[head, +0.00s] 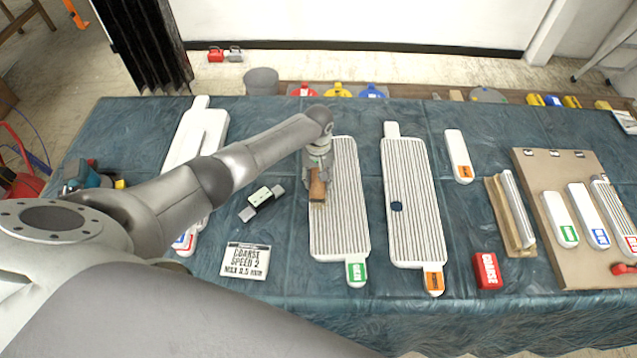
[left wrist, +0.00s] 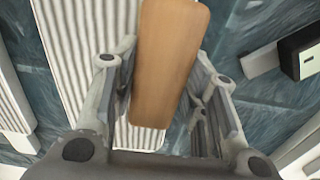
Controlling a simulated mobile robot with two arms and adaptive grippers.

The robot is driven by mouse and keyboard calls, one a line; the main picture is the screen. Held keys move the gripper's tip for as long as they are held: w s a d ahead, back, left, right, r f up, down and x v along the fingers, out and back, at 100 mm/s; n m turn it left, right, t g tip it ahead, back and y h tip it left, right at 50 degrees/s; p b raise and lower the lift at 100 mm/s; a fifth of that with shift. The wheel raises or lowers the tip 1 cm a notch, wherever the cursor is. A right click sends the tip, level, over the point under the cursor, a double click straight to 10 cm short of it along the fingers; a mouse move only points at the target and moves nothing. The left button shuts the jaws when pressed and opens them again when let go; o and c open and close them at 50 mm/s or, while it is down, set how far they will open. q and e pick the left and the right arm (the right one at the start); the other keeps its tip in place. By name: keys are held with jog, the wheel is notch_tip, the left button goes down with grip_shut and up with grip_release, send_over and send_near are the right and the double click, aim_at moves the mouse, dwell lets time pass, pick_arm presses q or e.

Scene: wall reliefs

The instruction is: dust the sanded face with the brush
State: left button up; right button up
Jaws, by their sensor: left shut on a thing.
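My left gripper (head: 318,165) is shut on the wooden handle of a brush (head: 317,187). The left wrist view shows the brown handle (left wrist: 168,60) between the two fingers (left wrist: 165,90). The brush is at the upper part of a white ribbed panel with a green tag (head: 341,225); whether it touches the face is unclear. A second ribbed panel with an orange tag (head: 414,225) lies to the right, with a dark blue round thing (head: 397,206) on it. I cannot tell which face is sanded. My right gripper is not in view.
A white panel (head: 204,130) lies partly under my left arm. A red block (head: 487,271) and a tan board with tagged strips (head: 540,170) are at right.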

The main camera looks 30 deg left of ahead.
pick_arm(q)
jog(key=shift+w+a+f+b, duration=0.1)
jog(key=shift+w+a+b, duration=0.1)
jog(key=shift+w+b, duration=0.2)
jog(key=shift+w+a+f+b, duration=0.1)
jog(key=shift+w+a+b, duration=0.15)
jog(key=shift+w, duration=0.2)
jog(key=shift+w+a+r, duration=0.1)
jog(key=shift+w+r, duration=0.05)
jog(key=shift+w, duration=0.1)
jog(key=w+a+b, duration=0.1)
jog(key=w+b, duration=0.1)
jog(key=b, duration=0.1)
jog(key=shift+w+a+b, duration=0.3)
jog(key=shift+w+b, duration=0.05)
jog(key=shift+r, duration=0.15)
notch_tip(320, 180, up, 6)
jog(key=p, duration=0.6)
jog(key=shift+p, duration=0.3)
